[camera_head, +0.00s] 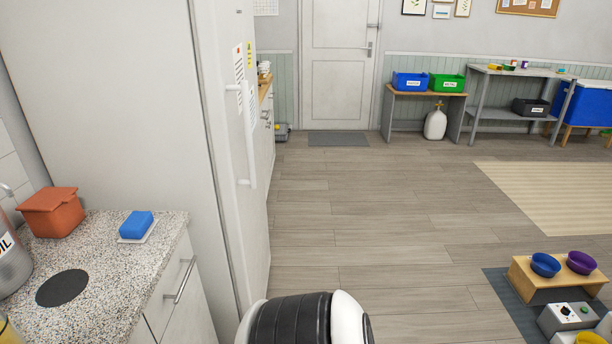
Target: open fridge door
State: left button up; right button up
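The tall pale grey fridge (115,100) stands at the left, seen mostly from its side. Its white door (222,150) faces right and looks shut, seen at a steep angle. A long upright white handle (249,135) stands off the door on two short mounts. Nothing touches the handle. A black and white part of my own arm shows at the bottom middle, in front of the lower door. Neither of my grippers is in view.
A speckled counter (110,275) with an orange-brown bin (52,212) and a blue sponge (136,225) is at the lower left. The wooden floor (380,220) right of the fridge is clear. A low wooden bowl stand (545,278) is at the lower right.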

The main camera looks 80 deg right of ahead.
aim_at(221, 29)
jog(key=z, duration=2.25)
